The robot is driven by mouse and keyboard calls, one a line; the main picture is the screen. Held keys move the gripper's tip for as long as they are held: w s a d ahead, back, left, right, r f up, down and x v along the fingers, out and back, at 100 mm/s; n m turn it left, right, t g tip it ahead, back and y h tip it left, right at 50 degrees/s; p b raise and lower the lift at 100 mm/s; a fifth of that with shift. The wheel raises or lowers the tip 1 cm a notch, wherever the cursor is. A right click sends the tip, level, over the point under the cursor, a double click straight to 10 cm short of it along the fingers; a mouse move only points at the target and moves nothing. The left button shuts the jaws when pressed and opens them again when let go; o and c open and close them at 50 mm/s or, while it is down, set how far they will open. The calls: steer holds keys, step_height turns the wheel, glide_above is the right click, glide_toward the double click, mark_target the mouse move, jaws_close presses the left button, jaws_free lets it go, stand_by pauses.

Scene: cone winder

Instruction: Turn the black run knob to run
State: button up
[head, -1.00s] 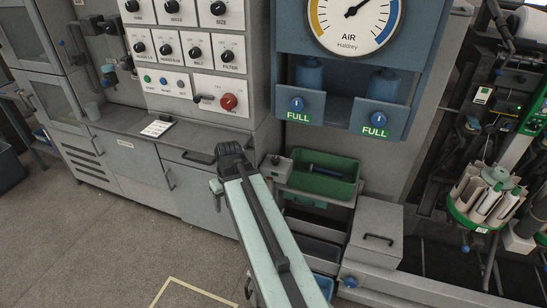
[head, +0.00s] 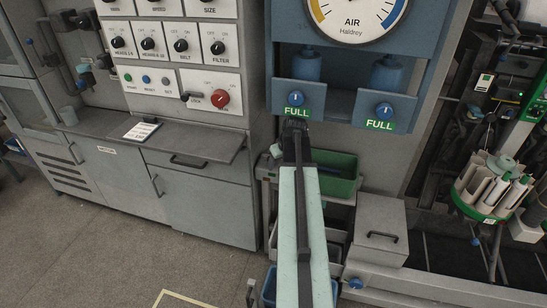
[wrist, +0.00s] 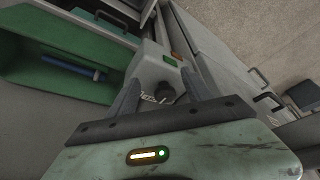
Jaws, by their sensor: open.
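A black knob (wrist: 165,91) sits on a small grey box (wrist: 153,72) in the wrist view, with white marks beside it that I cannot read. A small green patch is on the box. My gripper (wrist: 159,80) is open, its two fingers pointing toward the box, with the knob showing between them. Whether the fingers touch the knob I cannot tell. In the head view my gripper (head: 294,127) is beside the green bin, below the blue housing. There my arm hides most of the grey box, and the knob is not visible.
A green bin (head: 336,168) holding a blue rod lies right of my gripper. A blue housing (head: 345,107) with two FULL labels is above it. The switch panel (head: 165,50) with several black knobs and a red knob (head: 221,98) stands left. Floor is clear at lower left.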

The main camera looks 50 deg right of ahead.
steer(key=w, duration=0.1)
steer(key=w+d, duration=0.1)
steer(key=w, duration=0.3)
steer(key=shift+w+d, duration=0.15)
steer(key=shift+d, duration=0.25)
steer(key=shift+f+b, duration=0.6)
steer(key=shift+a, duration=0.1)
jaws_close()
